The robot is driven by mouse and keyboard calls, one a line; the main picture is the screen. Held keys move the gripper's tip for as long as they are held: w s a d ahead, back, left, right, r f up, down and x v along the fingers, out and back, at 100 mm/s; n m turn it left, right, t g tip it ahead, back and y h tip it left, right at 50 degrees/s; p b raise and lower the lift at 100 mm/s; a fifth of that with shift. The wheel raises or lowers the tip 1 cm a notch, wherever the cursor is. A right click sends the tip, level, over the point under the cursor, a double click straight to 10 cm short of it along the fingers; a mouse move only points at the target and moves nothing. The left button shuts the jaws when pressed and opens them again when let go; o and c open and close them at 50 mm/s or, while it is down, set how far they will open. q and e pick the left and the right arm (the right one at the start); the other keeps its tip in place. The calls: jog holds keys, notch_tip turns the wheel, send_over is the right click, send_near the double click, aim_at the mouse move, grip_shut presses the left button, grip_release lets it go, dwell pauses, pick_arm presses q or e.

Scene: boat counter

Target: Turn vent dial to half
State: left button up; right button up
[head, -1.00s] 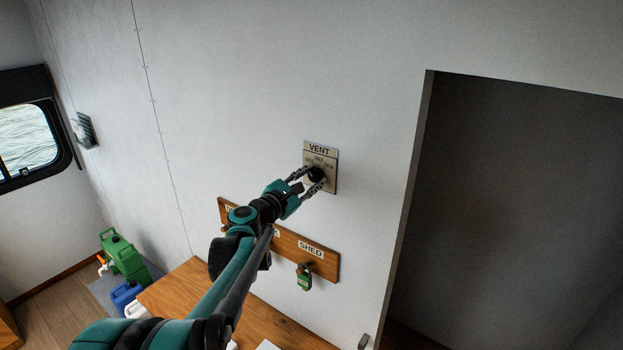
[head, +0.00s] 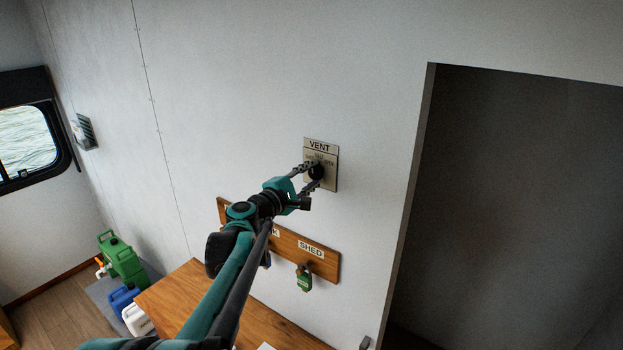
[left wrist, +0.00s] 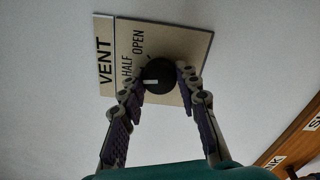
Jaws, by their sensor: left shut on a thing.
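The vent plate (head: 330,183), a beige square lettered VENT, is fixed on the white wall. Its round black dial (head: 316,172) sits mid-plate. In the left wrist view the plate (left wrist: 185,45) appears turned sideways, with HALF and OPEN readable; other lettering is hidden by a finger. The dial (left wrist: 160,72) there has a white pointer mark directed left, toward the HALF lettering. My left gripper (head: 308,178) is shut on the dial, one finger on each side; the fingers also show in the left wrist view (left wrist: 158,88). My right gripper is out of view.
A wooden key board (head: 290,243) with a SHED label and a green padlock (head: 304,280) hangs below the plate. A wooden counter (head: 185,292) lies under it. A dark doorway (head: 520,200) opens at right. Jerrycans (head: 122,260) stand at lower left.

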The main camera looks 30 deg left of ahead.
pick_arm(q)
jog(key=shift+m, duration=0.8)
jog(key=o, duration=1.2)
jog(key=shift+c, duration=0.2)
jog(key=shift+d, duration=0.1)
jog(key=shift+s, duration=0.1)
jog(key=s, duration=1.2)
jog(key=shift+a, duration=0.45)
